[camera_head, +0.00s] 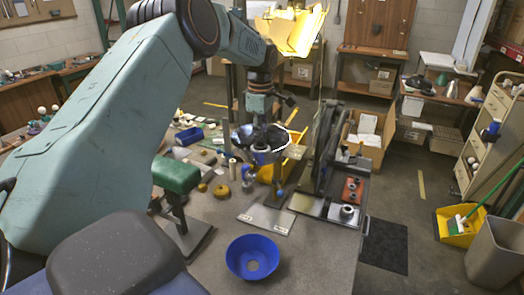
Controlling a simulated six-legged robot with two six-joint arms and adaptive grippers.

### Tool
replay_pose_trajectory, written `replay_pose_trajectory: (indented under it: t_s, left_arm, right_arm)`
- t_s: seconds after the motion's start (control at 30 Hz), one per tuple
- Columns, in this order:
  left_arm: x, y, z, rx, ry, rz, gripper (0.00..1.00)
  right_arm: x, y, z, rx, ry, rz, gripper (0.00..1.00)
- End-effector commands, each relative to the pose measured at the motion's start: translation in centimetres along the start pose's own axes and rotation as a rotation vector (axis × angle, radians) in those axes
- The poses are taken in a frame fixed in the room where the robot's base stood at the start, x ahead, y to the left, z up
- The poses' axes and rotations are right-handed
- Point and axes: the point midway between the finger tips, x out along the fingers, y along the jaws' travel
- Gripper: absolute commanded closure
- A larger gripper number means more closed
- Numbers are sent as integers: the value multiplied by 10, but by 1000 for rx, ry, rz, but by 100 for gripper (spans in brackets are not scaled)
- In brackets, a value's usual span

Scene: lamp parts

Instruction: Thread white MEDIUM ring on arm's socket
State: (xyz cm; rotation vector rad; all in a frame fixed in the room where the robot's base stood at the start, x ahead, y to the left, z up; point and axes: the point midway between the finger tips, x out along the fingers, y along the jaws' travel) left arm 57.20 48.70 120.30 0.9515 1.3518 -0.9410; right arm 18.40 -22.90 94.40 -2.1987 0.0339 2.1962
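My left gripper (262,138) is at the centre of the view, pointing down over the workbench. A thin white ring (288,140) shows as a bright curve at the right side of its dark fingers, above the bench top. The fingers overlap the ring and the parts below, so I cannot tell whether they grip it. An upright lamp part with blue joints (279,194) stands just below the gripper on a pale base plate (265,217). Its socket cannot be made out behind the fingers. My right gripper is not in view.
A blue bowl (252,257) stands at the bench's front. A green-topped stand (177,176) is at left. A dark fixture (322,160) with a red block (352,190) is at right. A yellow lampshade (300,32) shows behind my arm. The front bench around the bowl is clear.

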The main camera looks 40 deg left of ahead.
Motion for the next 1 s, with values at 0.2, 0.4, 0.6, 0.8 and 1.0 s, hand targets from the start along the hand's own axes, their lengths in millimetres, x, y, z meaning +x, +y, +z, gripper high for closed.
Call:
replay_pose_trajectory:
  t_s: [0.2,0.4,0.6,0.8,1.0]
  left_arm:
    - [0,-3,-9,-229,1,-1,85]
    - [0,-4,-11,-313,2,-1,85]
    - [0,-10,-15,-513,2,-1,85]
    - [0,-17,-20,-730,4,-3,85]
    - [0,-21,-23,-874,6,-1,85]
  right_arm:
    - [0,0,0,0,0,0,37]
    - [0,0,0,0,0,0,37]
    - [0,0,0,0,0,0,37]
    - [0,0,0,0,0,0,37]
    - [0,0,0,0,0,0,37]
